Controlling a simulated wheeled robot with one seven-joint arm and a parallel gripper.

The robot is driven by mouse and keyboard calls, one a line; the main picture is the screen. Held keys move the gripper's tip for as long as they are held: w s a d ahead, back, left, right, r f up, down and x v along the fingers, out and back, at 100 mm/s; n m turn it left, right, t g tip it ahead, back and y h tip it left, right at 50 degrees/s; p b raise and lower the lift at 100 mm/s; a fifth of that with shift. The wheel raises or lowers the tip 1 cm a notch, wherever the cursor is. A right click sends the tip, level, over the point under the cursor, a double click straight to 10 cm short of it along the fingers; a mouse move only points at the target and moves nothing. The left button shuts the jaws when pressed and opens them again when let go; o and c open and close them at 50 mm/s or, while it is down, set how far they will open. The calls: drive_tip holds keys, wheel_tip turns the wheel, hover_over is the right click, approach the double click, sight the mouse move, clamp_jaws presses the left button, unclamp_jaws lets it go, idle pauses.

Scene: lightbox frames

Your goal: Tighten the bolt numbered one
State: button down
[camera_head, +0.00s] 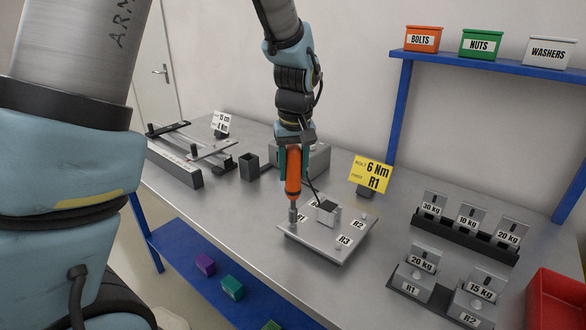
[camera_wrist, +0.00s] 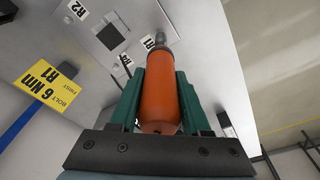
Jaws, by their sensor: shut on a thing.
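My gripper (camera_head: 293,180) is shut on an orange driver tool (camera_head: 293,165), held upright with its grey socket end (camera_head: 292,214) down at the left corner of a grey plate (camera_head: 318,250). In the wrist view the orange tool (camera_wrist: 160,100) sits between green fingers, its socket (camera_wrist: 158,38) beside the R1 label (camera_wrist: 148,42). The bolt under the socket is hidden; I cannot tell whether they touch. Other bolts stand near the R2 label (camera_head: 358,224) and R3 label (camera_head: 344,240). A yellow sign (camera_head: 372,173) reads 6 Nm, first, R1.
A raised block (camera_head: 327,212) stands mid-plate. A grey box (camera_head: 318,158) is behind my gripper, and a dark square cup (camera_head: 249,167) is left of it. Labelled weights (camera_head: 468,218) and a red bin (camera_head: 558,300) are at right. Bare table lies left of the plate.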

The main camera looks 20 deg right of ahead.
sight(294, 148)
drive_tip(key=shift+f+b, duration=0.35)
drive_tip(key=shift+f, duration=0.15)
idle(0.7)
drive_tip(key=shift+s+a+f, duration=0.1)
drive_tip(key=shift+f, duration=0.1)
idle(2.1)
drive_tip(key=shift+r+p, duration=2.05)
drive_tip(key=shift+r, duration=0.65)
drive_tip(key=shift+d, duration=0.2)
